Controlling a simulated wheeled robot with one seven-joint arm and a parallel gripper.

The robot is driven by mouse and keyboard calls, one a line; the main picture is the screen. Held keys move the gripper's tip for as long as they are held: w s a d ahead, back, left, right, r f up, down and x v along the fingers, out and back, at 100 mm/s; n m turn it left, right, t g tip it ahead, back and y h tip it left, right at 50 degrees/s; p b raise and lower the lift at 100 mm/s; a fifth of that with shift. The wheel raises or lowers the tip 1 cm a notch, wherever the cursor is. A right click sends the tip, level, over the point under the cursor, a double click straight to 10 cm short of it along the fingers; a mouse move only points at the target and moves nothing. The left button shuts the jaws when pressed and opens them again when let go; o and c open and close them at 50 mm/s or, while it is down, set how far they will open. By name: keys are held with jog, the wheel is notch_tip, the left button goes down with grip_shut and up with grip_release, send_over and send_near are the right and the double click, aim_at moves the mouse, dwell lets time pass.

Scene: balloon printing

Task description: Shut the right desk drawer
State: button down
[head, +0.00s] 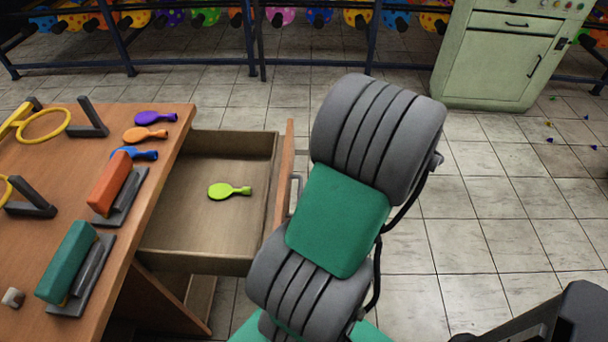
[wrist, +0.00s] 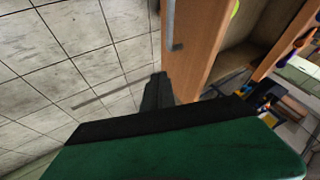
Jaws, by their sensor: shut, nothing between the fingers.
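The right desk drawer (head: 170,232) stands pulled out from the right side of the wooden desk (head: 60,158), with a lime-green balloon (head: 222,190) lying in it. Its wooden front panel (head: 284,172) and grey handle (head: 295,190) face right, partly behind my arm. In the wrist view the front panel (wrist: 194,50) and handle (wrist: 170,30) are close ahead. My gripper (wrist: 159,80) shows there as dark, shut fingers, empty, beside the outer face of the panel and below the handle in the picture. Whether it touches the panel I cannot tell. In the head view my arm hides the gripper.
On the desk lie purple (head: 155,117), orange (head: 145,133) and blue (head: 135,153) balloons, orange (head: 109,182) and green (head: 67,262) blocks on dark bases, and yellow rings (head: 42,124). A pale green cabinet (head: 492,60) stands at the back right. The tiled floor (head: 480,210) right of my arm is mostly clear.

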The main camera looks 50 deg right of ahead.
jog(key=w+a+f, duration=0.2)
jog(key=w+f, duration=0.5)
jog(key=w, duration=0.2)
jog(key=shift+a+f, duration=0.25)
jog(key=shift+f, duration=0.05)
jog(key=shift+w, duration=0.1)
